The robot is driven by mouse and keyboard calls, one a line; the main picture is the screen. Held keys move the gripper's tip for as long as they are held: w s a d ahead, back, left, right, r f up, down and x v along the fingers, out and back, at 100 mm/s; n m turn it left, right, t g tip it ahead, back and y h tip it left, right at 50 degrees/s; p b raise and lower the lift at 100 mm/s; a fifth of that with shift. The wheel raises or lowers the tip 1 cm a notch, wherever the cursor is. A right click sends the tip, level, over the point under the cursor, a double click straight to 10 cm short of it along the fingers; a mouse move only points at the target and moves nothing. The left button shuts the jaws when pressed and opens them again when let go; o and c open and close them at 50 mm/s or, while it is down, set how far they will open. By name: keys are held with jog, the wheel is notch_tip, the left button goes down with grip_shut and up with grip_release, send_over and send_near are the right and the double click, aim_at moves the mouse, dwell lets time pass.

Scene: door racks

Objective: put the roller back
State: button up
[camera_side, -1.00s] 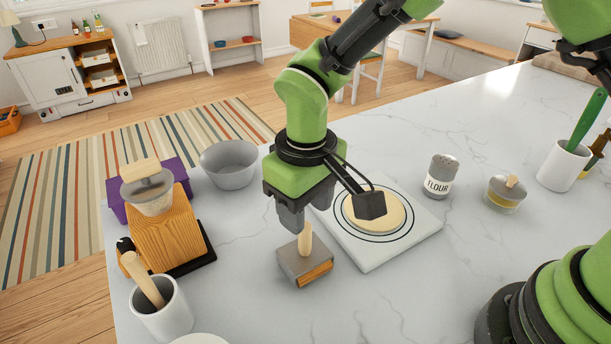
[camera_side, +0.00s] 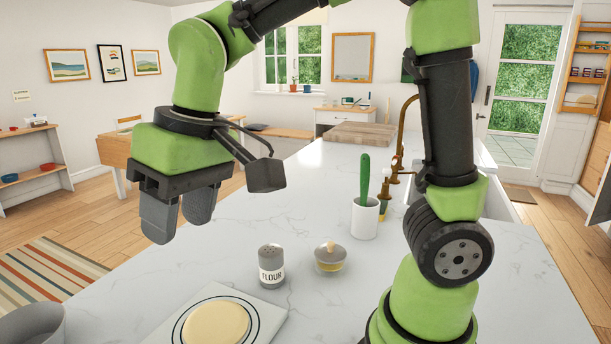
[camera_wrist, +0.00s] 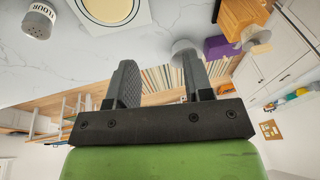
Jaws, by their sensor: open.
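My gripper (camera_side: 180,222) hangs open and empty, raised clear of the counter at the left in the side view. In the wrist view its two fingers (camera_wrist: 158,60) are apart with nothing between them. I cannot make out a roller for certain in either current view. The pale round dough (camera_side: 216,325) lies on the white board (camera_side: 268,318) at the lower edge of the side view. The dough also shows in the wrist view (camera_wrist: 110,9).
The flour shaker (camera_side: 271,267), a lidded glass jar (camera_side: 330,257) and a white cup (camera_side: 364,218) with a green-handled tool stand on the counter. A grey bowl (camera_side: 32,325) is lower left. A purple container (camera_wrist: 217,47) and wooden stand (camera_wrist: 238,17) show in the wrist view.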

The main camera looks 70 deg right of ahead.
jog(key=s+d+r+m+t, duration=0.3)
jog(key=s+d, duration=0.4)
jog(key=s, duration=0.5)
jog(key=shift+d+r+m+t, duration=0.25)
jog(key=shift+m+t, duration=0.25)
jog(key=shift+t, duration=0.4)
